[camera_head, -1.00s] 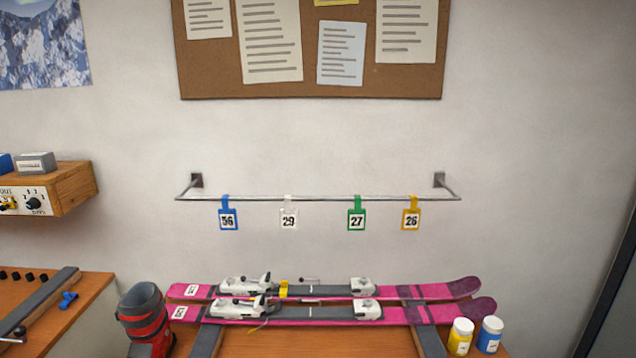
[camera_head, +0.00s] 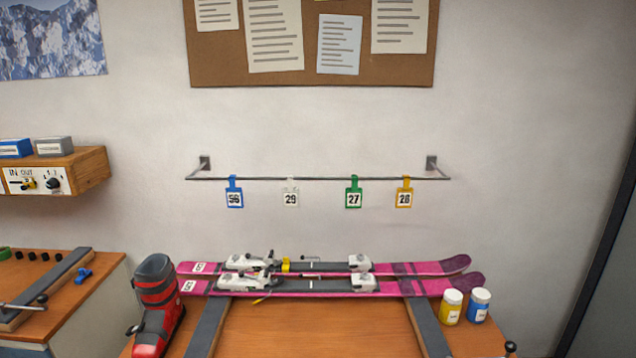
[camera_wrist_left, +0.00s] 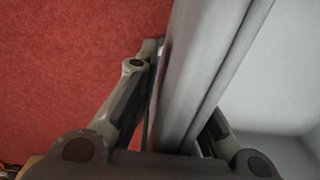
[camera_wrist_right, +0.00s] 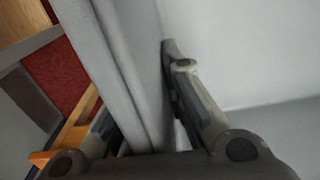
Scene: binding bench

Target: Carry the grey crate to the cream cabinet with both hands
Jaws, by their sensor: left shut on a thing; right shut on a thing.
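In the left wrist view, a grey wall of the crate (camera_wrist_left: 205,70) runs between the fingers of my left gripper (camera_wrist_left: 183,88), which is shut on it. The crate's pale inside shows to the right. In the right wrist view, another stretch of grey crate wall (camera_wrist_right: 125,60) passes between the fingers of my right gripper (camera_wrist_right: 140,85), which is shut on it. In each wrist view one finger is partly hidden by the wall. The head view shows neither gripper nor the crate, and no cream cabinet that I can make out.
In the head view, a wooden bench (camera_head: 310,335) ahead bears pink skis (camera_head: 430,268), a red and black boot (camera_head: 157,300) and two small jars (camera_head: 478,304). Another bench (camera_head: 95,290) stands at left. A dark edge (camera_head: 600,260) is at right. Red floor (camera_wrist_left: 70,70) shows in the left wrist view.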

